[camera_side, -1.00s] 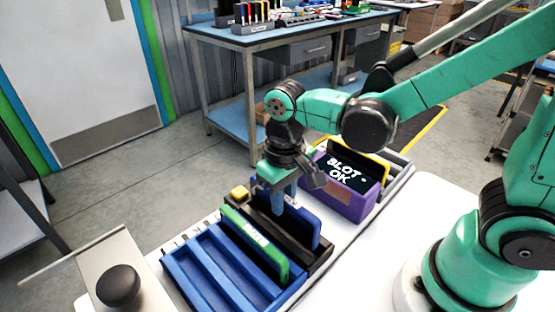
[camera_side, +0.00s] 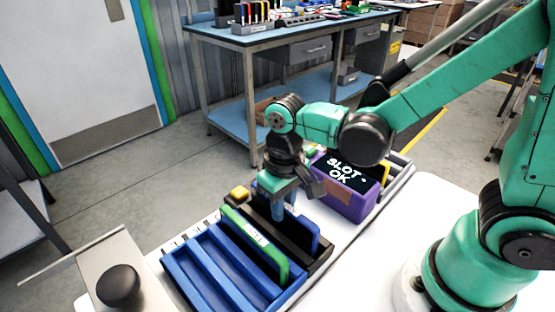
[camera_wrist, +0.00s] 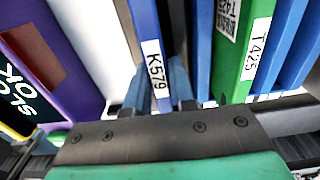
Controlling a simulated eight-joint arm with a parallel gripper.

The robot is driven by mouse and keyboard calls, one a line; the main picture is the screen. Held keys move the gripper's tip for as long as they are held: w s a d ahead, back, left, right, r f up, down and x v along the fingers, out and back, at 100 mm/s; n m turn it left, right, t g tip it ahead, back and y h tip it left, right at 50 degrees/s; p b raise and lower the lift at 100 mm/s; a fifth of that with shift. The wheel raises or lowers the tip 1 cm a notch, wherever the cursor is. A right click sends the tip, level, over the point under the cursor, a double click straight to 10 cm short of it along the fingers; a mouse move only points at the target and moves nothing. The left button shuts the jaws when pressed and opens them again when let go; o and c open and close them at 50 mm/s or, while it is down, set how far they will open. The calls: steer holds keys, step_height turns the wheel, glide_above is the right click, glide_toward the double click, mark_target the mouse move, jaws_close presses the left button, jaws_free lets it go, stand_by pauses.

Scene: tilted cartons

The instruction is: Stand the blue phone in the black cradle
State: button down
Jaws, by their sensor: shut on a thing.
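The blue phone (camera_side: 308,231) is a thin upright slab, and its edge label K579 shows in the wrist view (camera_wrist: 152,60). My gripper (camera_side: 284,207) is shut on the phone's upper edge, with one finger on each side in the wrist view (camera_wrist: 158,88). The phone's lower part is down in the black cradle (camera_side: 318,264), and the cradle walls hide its bottom edge. I cannot tell whether it rests on the cradle floor.
A green slab (camera_side: 256,243) leans in the blue slotted rack (camera_side: 180,270), just left of the cradle. A purple box (camera_side: 352,205) with a screen reading SLOT OK stands to the right. White table (camera_side: 385,250) is bare at right.

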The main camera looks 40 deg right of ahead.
steer(key=shift+f, duration=0.3)
stand_by(0.5)
steer(key=c, duration=0.7)
jaws_free()
steer(key=shift+o, duration=0.2)
steer(key=shift+r, duration=2.8)
step_height(320, 180, up, 7)
